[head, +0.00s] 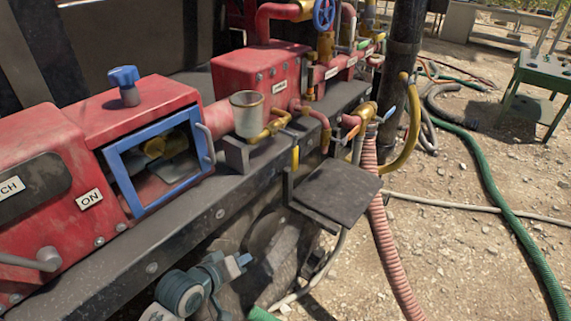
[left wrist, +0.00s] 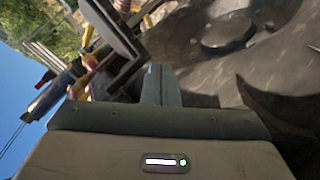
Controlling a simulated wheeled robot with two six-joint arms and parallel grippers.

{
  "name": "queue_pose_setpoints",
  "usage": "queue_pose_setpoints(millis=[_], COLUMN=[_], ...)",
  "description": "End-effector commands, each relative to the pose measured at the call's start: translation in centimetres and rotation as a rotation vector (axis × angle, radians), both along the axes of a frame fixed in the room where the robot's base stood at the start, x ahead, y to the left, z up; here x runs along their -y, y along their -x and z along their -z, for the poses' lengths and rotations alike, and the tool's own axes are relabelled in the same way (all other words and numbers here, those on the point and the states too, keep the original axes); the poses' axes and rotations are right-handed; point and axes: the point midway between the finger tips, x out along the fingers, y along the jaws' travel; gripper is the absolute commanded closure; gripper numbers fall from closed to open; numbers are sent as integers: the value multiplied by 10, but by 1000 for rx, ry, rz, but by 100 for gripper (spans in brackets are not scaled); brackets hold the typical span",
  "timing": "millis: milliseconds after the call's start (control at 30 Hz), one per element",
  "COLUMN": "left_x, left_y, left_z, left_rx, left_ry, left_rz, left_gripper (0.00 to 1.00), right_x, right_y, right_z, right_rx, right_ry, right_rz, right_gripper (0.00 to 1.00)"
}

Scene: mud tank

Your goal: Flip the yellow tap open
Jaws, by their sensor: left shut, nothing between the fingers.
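A yellow tap lever (head: 296,157) hangs down below a brass pipe (head: 275,127) beside the grey cup, on the front of the red machine. It points downward. My left gripper (head: 243,260) is low in front of the machine, below and left of this lever and clear of it. Its fingers are shut and empty, and they also show shut in the left wrist view (left wrist: 161,82). Yellow parts show at the upper left of the left wrist view, but I cannot tell which is the tap. My right gripper is not in view.
A dark plate (head: 340,192) juts out right of the lever. A grey cup (head: 247,113) stands left of it. A blue-framed window (head: 113,170) is on the red housing. A pink ribbed hose (head: 391,252) runs down at the right. Open gravel lies beyond.

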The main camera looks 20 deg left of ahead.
Motion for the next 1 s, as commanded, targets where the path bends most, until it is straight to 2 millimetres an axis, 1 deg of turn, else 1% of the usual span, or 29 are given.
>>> queue_pose_setpoints(millis=[33,100,200,300,400,567,867,1000], left_x=[1,3,2,1,-1,-3,-3,-1], left_y=[-16,-35,-54,-66,-72,-76,-76,-81], left_z=[-24,-54,-90,-116,-132,-141,-141,-139], left_rx=[63,136,213,261,287,300,300,301], left_ry=[105,272,487,648,746,807,809,809], left_rz=[-28,-64,-97,-113,-119,-121,-122,-122], left_gripper=[100,100,100,100,100,100,100,100], right_x=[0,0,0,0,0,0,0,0], right_y=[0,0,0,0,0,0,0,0], right_z=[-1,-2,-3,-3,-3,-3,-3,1], right_rx=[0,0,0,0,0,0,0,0], right_ry=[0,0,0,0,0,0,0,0], right_rz=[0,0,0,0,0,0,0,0], right_gripper=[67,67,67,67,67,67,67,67])
